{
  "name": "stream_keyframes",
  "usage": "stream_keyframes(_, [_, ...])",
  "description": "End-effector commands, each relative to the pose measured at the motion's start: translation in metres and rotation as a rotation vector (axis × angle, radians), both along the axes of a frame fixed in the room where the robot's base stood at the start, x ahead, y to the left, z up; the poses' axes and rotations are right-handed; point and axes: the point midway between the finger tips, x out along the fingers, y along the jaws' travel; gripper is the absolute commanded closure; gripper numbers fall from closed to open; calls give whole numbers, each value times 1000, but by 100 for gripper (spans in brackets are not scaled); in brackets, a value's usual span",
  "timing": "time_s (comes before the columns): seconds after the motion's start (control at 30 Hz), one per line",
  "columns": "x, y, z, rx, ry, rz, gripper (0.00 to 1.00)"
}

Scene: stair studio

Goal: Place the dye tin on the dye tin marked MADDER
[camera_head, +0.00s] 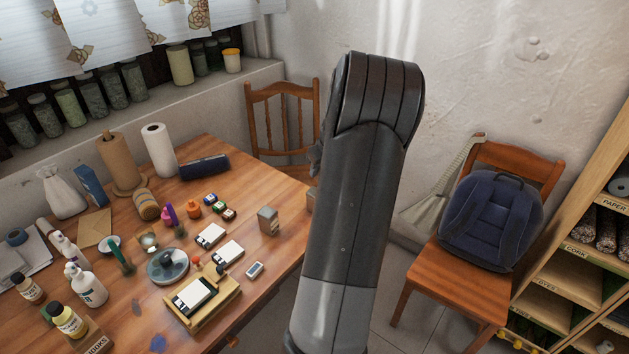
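I cannot read the word MADDER on anything in view. A small grey upright box (268,221), perhaps a dye tin, stands near the right part of the wooden table. A similar greyish piece (311,199) shows at the table's right corner, mostly hidden behind my arm. Three small square containers with coloured tops (219,208) sit close together mid-table; I cannot tell whether they are dye tins. My dark arm rises through the middle of the head view. My gripper is not visible, so I cannot tell what it holds.
The wooden table (255,190) is crowded with bottles, paper rolls, black-and-white boxes and a wooden tray (238,297). One chair (283,115) stands behind it. Another chair (460,281) at right holds a blue backpack (492,222). A labelled shelf (560,251) stands at far right.

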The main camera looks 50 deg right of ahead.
Motion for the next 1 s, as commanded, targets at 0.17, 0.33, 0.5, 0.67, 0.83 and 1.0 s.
stream_keyframes(0.17, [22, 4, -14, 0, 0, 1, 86])
stream_keyframes(0.33, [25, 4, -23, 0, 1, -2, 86])
stream_keyframes(0.5, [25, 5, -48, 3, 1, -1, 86])
stream_keyframes(0.67, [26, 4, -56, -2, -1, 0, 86])
stream_keyframes(0.83, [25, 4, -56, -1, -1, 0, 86])
stream_keyframes(1.0, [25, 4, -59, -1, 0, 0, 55])
